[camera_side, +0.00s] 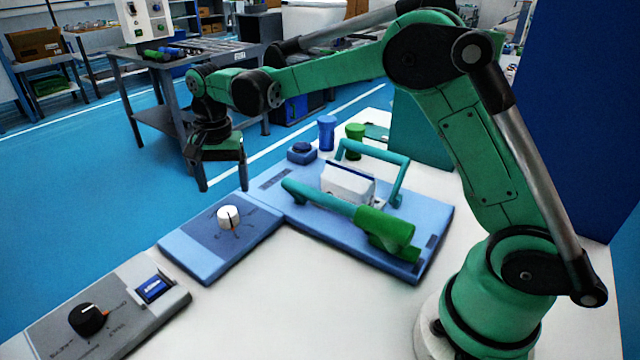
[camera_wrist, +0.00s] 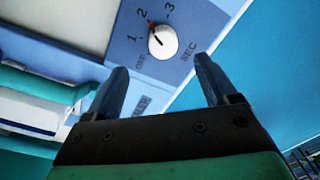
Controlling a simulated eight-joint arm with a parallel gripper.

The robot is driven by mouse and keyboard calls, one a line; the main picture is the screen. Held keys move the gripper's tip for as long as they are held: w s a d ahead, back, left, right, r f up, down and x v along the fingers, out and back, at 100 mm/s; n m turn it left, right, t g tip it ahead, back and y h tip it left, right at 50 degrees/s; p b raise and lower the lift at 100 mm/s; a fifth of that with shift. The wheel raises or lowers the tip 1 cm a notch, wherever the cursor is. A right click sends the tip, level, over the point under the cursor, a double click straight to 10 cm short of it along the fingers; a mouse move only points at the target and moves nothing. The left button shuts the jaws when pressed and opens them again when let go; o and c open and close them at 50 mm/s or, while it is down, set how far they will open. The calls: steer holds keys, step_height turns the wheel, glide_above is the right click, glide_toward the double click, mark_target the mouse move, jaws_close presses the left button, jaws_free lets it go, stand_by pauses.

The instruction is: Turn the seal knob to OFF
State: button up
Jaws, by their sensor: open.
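A round white knob (camera_side: 229,217) stands on a blue panel (camera_side: 200,262) at the front left of the table. In the wrist view the white knob (camera_wrist: 163,41) has OFF, 1, 2, 3 and SEC printed around it.
A grey panel (camera_side: 172,306) with a black knob (camera_side: 88,318) and a blue rocker switch (camera_side: 153,288) lies at the front left. Right of the white knob, a blue base (camera_side: 435,225) carries a sealer with teal and green handles (camera_side: 385,232). Blue (camera_side: 326,133) and green (camera_side: 355,140) cylinders stand behind.

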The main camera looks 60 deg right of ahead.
mark_target(227, 211)
steer(key=shift+w+a+f+m, duration=0.1)
steer(key=shift+w+f+m, duration=0.2)
steer(key=shift+f, duration=3.1)
jaws_close()
